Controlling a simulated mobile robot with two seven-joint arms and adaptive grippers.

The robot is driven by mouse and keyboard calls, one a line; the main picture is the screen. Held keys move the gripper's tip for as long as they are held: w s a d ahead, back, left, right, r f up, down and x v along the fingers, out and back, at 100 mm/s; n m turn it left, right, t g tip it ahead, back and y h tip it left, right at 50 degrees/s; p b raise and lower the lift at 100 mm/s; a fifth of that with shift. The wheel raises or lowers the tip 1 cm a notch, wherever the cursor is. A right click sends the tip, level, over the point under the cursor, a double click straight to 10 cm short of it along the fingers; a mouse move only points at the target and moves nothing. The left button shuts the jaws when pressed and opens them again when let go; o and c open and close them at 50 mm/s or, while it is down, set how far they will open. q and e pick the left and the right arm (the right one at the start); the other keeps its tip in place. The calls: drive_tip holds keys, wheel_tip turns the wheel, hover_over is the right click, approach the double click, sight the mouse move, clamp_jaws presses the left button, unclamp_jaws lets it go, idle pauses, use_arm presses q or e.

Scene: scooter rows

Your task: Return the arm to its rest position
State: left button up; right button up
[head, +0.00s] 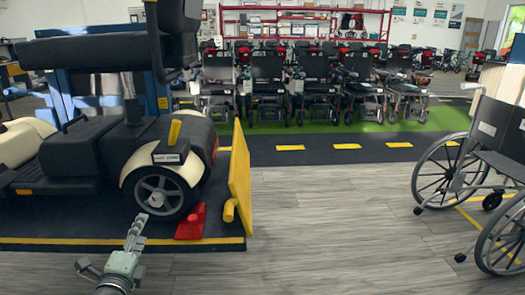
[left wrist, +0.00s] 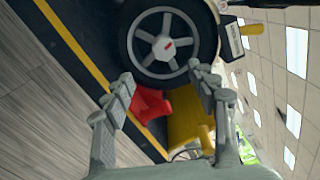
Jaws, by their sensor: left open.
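My left gripper (head: 120,244) is at the lower left of the head view, low over the floor in front of a parked scooter (head: 95,165). In the left wrist view, my left gripper (left wrist: 162,76) has its two fingers spread wide with nothing between them. The scooter's rear wheel (left wrist: 165,44) shows beyond the fingertips. A red wheel chock (head: 191,222) lies on the dark mat by that wheel, apart from the gripper; it also shows between the fingers in the left wrist view (left wrist: 150,103), farther off. My right gripper is not in view.
A yellow panel (head: 240,180) stands upright at the mat's right end. A wheelchair (head: 490,165) stands at the right. Several wheeled chairs (head: 315,85) line the green strip behind. The grey floor (head: 340,225) in the middle is clear.

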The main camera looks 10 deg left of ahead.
use_arm(q)
drive_tip(key=s+d+f+n+g, duration=0.3)
drive_tip(key=s+f+n+g, duration=0.65)
drive_tip(key=f, duration=0.65)
drive_tip(key=s+d+f+n+g+h, duration=0.1)
drive_tip(key=s+d+f+n+g, duration=0.1)
drive_tip(key=s, duration=0.5)
drive_tip(key=s+d+f+n+g+h, duration=0.1)
drive_tip(key=s+d+f+n+g, duration=0.1)
drive_tip(key=s+d+f+n, duration=0.3)
drive_tip(key=s+d+f, duration=0.2)
drive_tip(key=s+d, duration=0.1)
drive_tip(key=shift+s+d+f+h, duration=0.2)
drive_tip(key=shift+s+d+h, duration=0.05)
drive_tip(key=shift+h, duration=0.15)
drive_tip(key=shift+g, duration=0.25)
